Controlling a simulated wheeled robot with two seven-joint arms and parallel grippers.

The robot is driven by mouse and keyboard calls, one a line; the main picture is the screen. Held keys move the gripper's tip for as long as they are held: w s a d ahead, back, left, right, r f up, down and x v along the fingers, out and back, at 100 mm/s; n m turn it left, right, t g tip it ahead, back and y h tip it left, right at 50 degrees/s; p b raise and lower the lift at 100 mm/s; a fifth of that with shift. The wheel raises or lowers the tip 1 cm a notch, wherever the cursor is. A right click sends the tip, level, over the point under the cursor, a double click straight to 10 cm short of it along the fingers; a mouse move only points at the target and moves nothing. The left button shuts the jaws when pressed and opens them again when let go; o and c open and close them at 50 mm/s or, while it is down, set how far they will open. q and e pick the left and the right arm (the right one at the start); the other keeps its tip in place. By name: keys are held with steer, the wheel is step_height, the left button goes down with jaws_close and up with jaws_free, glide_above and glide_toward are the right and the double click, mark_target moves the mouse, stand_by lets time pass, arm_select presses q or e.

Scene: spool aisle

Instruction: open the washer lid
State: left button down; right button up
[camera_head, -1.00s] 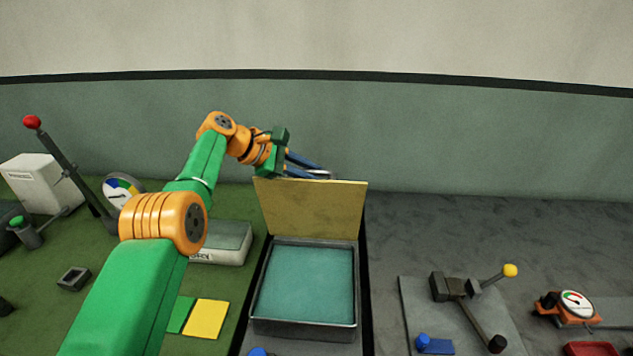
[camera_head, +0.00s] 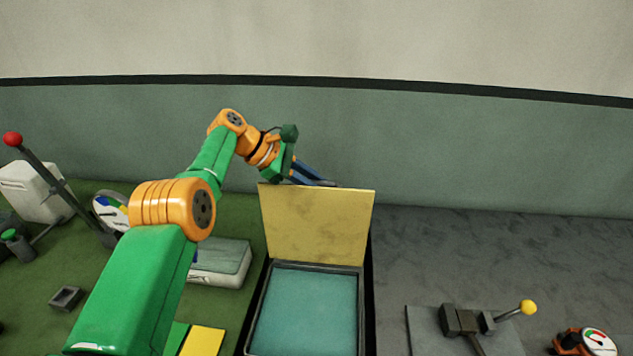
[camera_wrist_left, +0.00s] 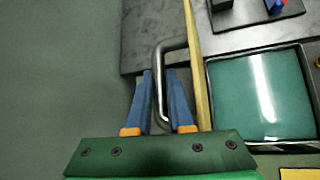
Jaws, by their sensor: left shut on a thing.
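The washer lid (camera_head: 318,224) is a yellow panel standing about upright at the back of the washer basin (camera_head: 306,312), which has a dark rim and a teal inside. In the left wrist view the lid (camera_wrist_left: 196,70) shows edge-on, with a grey metal bar handle (camera_wrist_left: 160,75) on its far side from the basin. My left gripper (camera_head: 328,183) is at the lid's top edge in the head view. In the left wrist view its blue fingers (camera_wrist_left: 162,88) are on both sides of the handle, shut on it. My right gripper is not in view.
Left of the basin are a pale box (camera_head: 218,264), a yellow square (camera_head: 203,341), a small grey block (camera_head: 66,298) and a red-knobbed lever (camera_head: 45,170). To the right, a yellow-knobbed clamp (camera_head: 470,320) and a gauge (camera_head: 598,342) stand on grey surface.

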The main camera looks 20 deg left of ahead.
arm_select(q)
steer(key=c, duration=0.8)
jaws_free()
steer(key=shift+f, duration=0.1)
steer(key=shift+b+v, duration=1.1)
steer(key=p+v, duration=0.1)
steer(key=v, duration=0.4)
